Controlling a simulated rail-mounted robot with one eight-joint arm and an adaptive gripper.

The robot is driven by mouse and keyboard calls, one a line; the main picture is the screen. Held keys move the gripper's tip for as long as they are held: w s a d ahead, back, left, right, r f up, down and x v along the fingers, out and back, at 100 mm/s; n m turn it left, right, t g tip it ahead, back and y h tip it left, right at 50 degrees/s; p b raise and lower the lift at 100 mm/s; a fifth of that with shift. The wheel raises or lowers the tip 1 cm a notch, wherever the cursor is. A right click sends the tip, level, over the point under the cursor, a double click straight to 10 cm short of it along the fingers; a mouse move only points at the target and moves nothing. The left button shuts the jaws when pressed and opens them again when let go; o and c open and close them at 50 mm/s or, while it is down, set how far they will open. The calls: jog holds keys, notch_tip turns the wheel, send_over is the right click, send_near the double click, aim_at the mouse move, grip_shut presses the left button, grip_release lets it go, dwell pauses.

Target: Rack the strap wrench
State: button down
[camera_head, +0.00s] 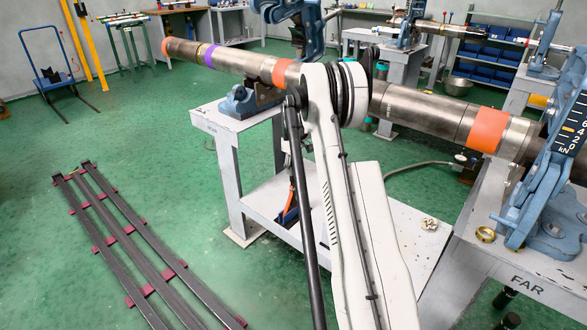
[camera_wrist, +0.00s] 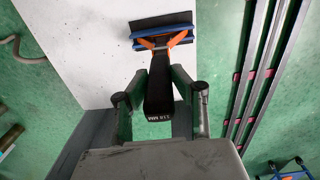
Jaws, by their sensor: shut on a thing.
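A tool with a black handle (camera_wrist: 160,85), taken to be the strap wrench, is held in my gripper (camera_wrist: 160,92). The fingers are shut on the handle from both sides, and the handle's near end carries small white lettering. The tool's far end has orange arms and a blue-and-black head (camera_wrist: 160,32), over the white shelf in the wrist view. In the head view, orange and blue parts (camera_head: 290,200) show low beside the near bench leg, partly hidden by my arm. My gripper itself is hidden there. No strap can be made out clearly, and I cannot identify the rack.
A long steel pipe (camera_head: 425,108) lies across blue vises on grey benches (camera_head: 237,122). The lower shelf (camera_head: 400,222) is white. Dark rails (camera_head: 130,245) lie on the green floor at left, with open floor around them. A brass ring (camera_head: 486,234) sits on the right bench.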

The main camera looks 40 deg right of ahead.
jog(key=shift+f+b, duration=0.45)
jog(key=shift+f, duration=0.5)
dwell(1.3)
jog(key=c, duration=1.4)
grip_release()
jog(key=shift+o, duration=0.2)
notch_tip(320, 180, up, 12)
jog(key=shift+a, duration=0.15)
